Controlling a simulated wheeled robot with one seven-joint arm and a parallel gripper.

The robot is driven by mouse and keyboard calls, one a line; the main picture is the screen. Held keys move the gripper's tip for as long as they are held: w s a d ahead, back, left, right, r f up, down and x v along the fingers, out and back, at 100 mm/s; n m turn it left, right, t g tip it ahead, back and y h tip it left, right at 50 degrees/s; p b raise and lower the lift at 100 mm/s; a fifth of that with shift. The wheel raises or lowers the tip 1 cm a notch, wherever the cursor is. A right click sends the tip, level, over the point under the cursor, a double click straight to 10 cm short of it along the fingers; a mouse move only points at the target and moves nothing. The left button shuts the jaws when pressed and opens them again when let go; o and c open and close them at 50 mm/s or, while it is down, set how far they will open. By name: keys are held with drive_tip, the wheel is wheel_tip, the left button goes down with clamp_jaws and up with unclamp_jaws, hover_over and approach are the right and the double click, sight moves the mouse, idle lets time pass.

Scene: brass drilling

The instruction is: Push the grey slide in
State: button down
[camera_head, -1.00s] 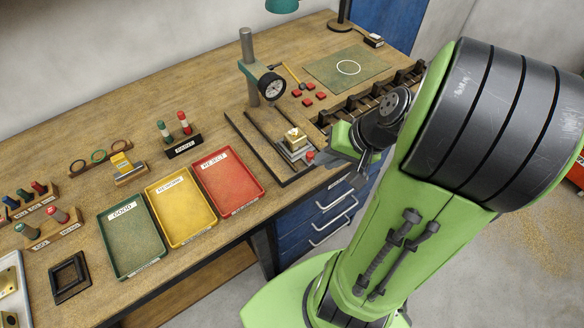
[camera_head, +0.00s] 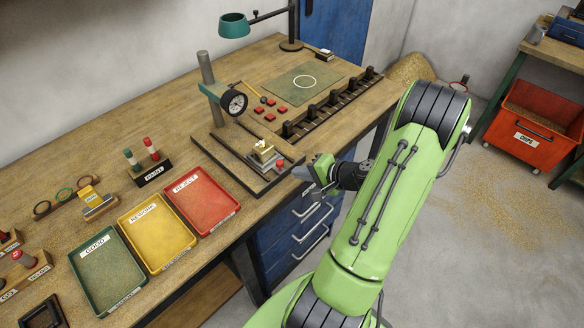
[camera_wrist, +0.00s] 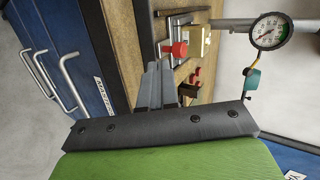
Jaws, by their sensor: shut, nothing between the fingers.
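My gripper (camera_head: 305,170) is shut and empty. It is at the bench's front edge, to the right of the knob, with a small gap between them. In the wrist view my gripper (camera_wrist: 158,72) points towards the knob.
A dial gauge (camera_head: 234,102) on a post stands behind the slide. Red (camera_head: 202,199), yellow (camera_head: 158,229) and green (camera_head: 108,268) trays lie to the left. A dark slotted rack (camera_head: 330,103) lies along the bench's right edge. Blue drawers (camera_head: 300,226) are below the front edge.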

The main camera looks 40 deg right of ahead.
sight(263, 144)
drive_tip(key=w, duration=0.3)
drive_tip(key=shift+w+a+r, duration=0.1)
drive_tip(key=shift+a, duration=0.25)
drive_tip(key=w+p, duration=0.1)
drive_tip(key=w, duration=1.1)
drive_tip(key=shift+a, duration=0.15)
drive_tip(key=shift+r, duration=0.15)
